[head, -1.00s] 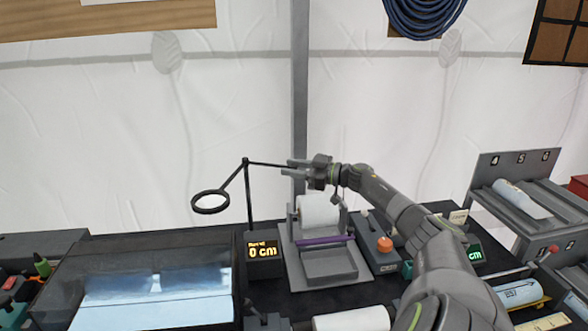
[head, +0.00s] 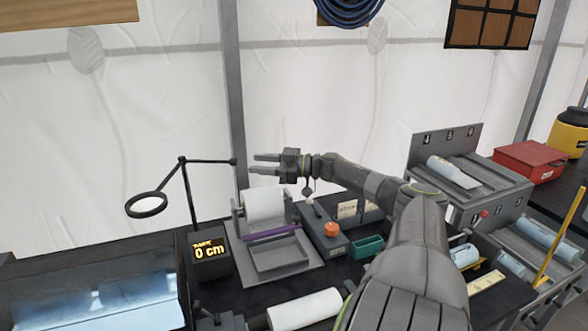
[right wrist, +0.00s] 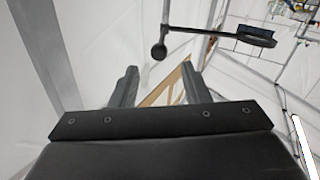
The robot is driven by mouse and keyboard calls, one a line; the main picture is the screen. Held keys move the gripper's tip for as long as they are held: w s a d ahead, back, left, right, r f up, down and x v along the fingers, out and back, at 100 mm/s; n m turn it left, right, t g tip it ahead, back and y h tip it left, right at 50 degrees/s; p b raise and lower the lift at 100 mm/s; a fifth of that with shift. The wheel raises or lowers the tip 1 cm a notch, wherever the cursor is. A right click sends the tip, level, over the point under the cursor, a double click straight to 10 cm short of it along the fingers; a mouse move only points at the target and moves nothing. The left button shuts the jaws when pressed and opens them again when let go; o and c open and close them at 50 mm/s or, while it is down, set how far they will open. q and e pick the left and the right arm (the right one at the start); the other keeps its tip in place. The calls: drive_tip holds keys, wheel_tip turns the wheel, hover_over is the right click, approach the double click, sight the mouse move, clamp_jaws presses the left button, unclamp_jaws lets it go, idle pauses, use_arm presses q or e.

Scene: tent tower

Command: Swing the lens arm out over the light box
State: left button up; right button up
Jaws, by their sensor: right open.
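The black lens arm (head: 208,161) sits on top of a thin upright post. Its ring lens (head: 146,204) hangs at the left, and a small knob (head: 234,161) ends the right side. The light box (head: 145,300) glows pale blue at the lower left, cut off by the frame edge. My right gripper (head: 256,164) is open and empty just right of the knob, its fingers pointing left. In the right wrist view the knob (right wrist: 159,52) lies beyond the gap between the fingers (right wrist: 160,84), apart from them. My left gripper is not in view.
A display reading 0 cm (head: 210,250) stands by the post. A white paper roll (head: 264,204) on a grey stand is below my gripper. A box with an orange knob (head: 331,229) and a numbered rack (head: 445,150) are to the right.

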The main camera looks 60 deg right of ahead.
drive_tip(key=v, duration=0.9)
drive_tip(key=shift+s, duration=0.1)
idle(0.4)
